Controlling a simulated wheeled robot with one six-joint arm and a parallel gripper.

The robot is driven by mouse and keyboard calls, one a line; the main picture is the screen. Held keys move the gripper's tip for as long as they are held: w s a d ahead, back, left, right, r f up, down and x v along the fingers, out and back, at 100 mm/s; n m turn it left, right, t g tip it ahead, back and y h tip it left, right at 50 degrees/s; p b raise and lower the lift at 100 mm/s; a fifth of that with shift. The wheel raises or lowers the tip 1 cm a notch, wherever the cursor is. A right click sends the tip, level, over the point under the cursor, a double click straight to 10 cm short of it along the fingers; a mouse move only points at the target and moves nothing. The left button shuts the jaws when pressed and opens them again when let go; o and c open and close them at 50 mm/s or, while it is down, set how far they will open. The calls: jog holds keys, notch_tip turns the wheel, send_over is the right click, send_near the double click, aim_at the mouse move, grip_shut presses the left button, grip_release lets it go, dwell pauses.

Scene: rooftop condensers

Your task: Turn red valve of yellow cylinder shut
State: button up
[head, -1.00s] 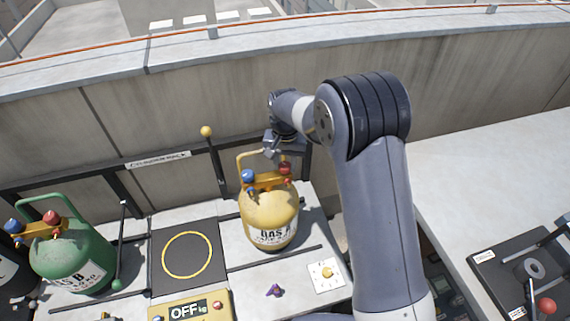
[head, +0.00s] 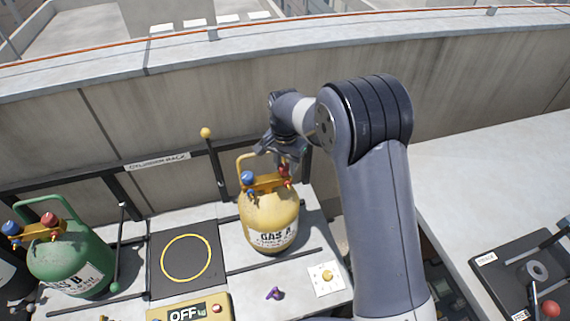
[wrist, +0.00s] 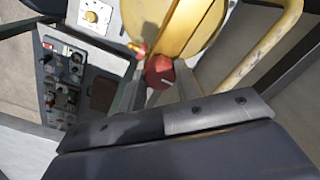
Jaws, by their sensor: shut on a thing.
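The yellow cylinder (head: 268,217), labelled GAS A, stands upright on the bench in the head view. It has a yellow handle, a blue valve (head: 248,177) on the left and a red valve (head: 284,169) on the right, partly hidden by my gripper. My gripper (head: 285,163) reaches down from above and behind onto the red valve. In the wrist view the red valve (wrist: 159,72), with a pale mark on its face, sits between my fingers (wrist: 158,88), which are shut on it. The cylinder's yellow body (wrist: 175,25) lies beyond it.
A green cylinder (head: 72,262) stands at the left. A black pad with a yellow ring (head: 186,256) lies between the cylinders, above a yellow OFF display (head: 188,312). A purple knob (head: 273,293) and a white dial plate (head: 326,278) are in front. A rack rail runs behind.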

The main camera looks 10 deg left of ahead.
aim_at(285, 167)
jog(key=o, duration=1)
jog(key=shift+c, duration=0.2)
notch_tip(285, 167, up, 11)
jog(key=shift+b, duration=0.45)
jog(key=shift+f, duration=0.15)
notch_tip(285, 167, down, 11)
jog(key=shift+r+p, duration=0.1)
jog(key=shift+p, duration=0.35)
